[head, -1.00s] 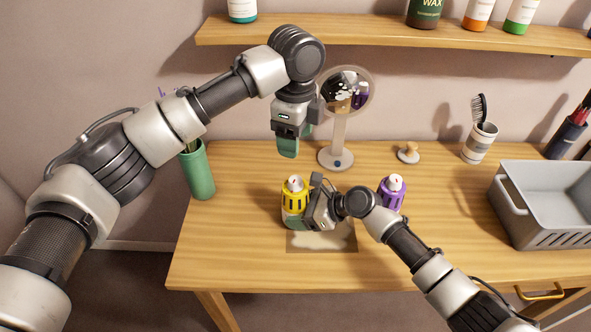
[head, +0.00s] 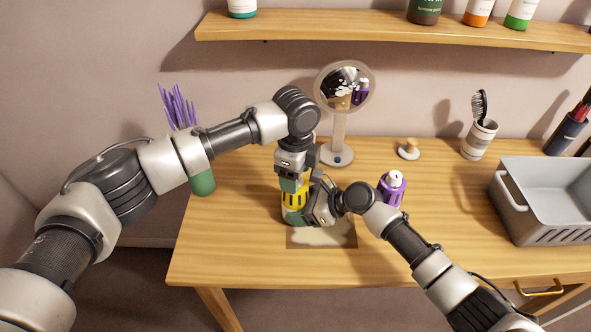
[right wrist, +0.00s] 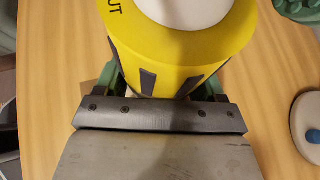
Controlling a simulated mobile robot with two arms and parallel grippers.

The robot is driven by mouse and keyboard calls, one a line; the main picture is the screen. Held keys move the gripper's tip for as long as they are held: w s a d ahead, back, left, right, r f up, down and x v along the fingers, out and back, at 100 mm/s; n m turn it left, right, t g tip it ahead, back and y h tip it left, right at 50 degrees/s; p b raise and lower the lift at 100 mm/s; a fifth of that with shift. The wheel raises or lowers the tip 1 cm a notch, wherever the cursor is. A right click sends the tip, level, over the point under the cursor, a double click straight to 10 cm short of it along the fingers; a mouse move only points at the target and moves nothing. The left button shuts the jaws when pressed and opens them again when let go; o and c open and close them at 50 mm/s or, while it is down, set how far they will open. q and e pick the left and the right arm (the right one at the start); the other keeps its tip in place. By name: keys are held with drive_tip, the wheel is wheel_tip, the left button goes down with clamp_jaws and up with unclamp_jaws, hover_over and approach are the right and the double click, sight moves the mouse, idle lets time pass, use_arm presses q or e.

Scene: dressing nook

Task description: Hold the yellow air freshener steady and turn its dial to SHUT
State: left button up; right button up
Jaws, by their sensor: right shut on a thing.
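The yellow air freshener (head: 292,197) stands upright on the table. In the right wrist view its yellow body (right wrist: 185,65) carries dark bars, a white rounded top (right wrist: 185,10) and the letters "UT" near the rim. My right gripper (head: 299,216) is shut on its lower body from the right, with green fingers on both sides. My left gripper (head: 290,182) points down directly over the freshener and covers its top in the head view. I cannot tell whether its fingers are open or touching the dial.
A purple air freshener (head: 391,188) stands to the right, partly behind my right arm. A round mirror (head: 338,150) stands close behind. A grey basket (head: 550,205), a brush cup (head: 479,140) and a small wooden-knobbed item (head: 408,150) are further right. A green vase (head: 203,182) is behind my left arm.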

use_arm(q)
drive_tip(key=c, duration=1)
drive_tip(key=shift+o, duration=0.2)
drive_tip(key=n, duration=0.4)
drive_tip(key=shift+n, duration=0.3)
drive_tip(key=o, duration=1)
drive_tip(key=shift+c, duration=0.2)
drive_tip(key=shift+r, duration=0.1)
